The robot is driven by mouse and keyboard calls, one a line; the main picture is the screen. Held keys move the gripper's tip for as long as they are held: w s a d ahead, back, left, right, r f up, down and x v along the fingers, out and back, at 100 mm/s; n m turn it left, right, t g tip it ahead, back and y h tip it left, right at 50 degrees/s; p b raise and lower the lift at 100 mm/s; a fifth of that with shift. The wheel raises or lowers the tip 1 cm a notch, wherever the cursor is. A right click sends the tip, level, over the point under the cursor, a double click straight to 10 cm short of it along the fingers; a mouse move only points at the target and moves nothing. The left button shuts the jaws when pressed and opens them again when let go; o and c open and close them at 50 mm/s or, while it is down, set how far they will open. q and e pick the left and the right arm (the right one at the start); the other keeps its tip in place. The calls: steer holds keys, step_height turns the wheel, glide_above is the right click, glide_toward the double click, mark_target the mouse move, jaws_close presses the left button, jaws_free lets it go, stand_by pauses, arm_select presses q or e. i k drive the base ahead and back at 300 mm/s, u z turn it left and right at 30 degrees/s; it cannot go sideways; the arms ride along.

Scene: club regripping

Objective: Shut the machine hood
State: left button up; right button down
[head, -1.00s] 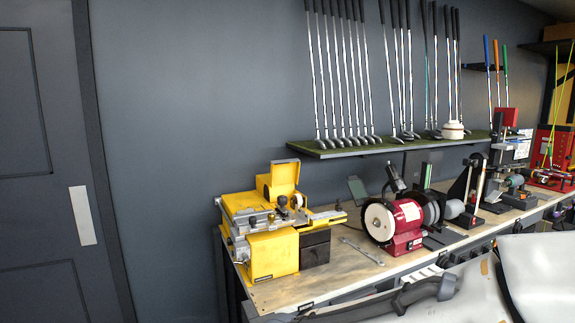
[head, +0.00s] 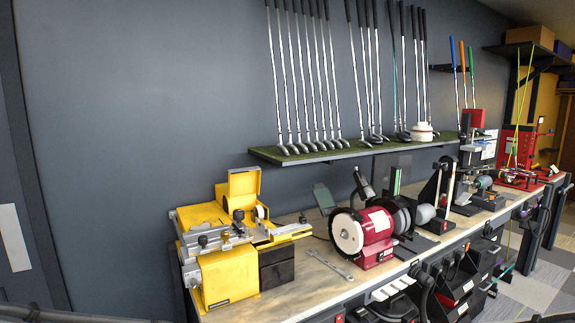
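The yellow machine (head: 228,285) stands on the left end of the workbench in the head view. Its yellow hood (head: 243,183) stands raised at the back of the machine, and a small pale wheel (head: 259,212) shows beside it. Metal knobs and a clamp (head: 209,240) sit on the machine's front left. A dark box-shaped part (head: 277,274) is at its right side. Neither of my grippers is in view, so nothing is seen touching the machine or its hood.
A red bench grinder (head: 376,224) stands right of the machine, with a wrench (head: 330,265) lying before it. A green-topped shelf (head: 310,153) with several golf clubs hangs above the bench (head: 262,308). Floor (head: 540,275) shows at the right.

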mark_target(247, 181)
steer(key=z, duration=0.2)
steer(key=i, duration=0.8)
steer(key=u, duration=0.55)
steer(key=i, duration=0.55)
steer(key=u, duration=0.55)
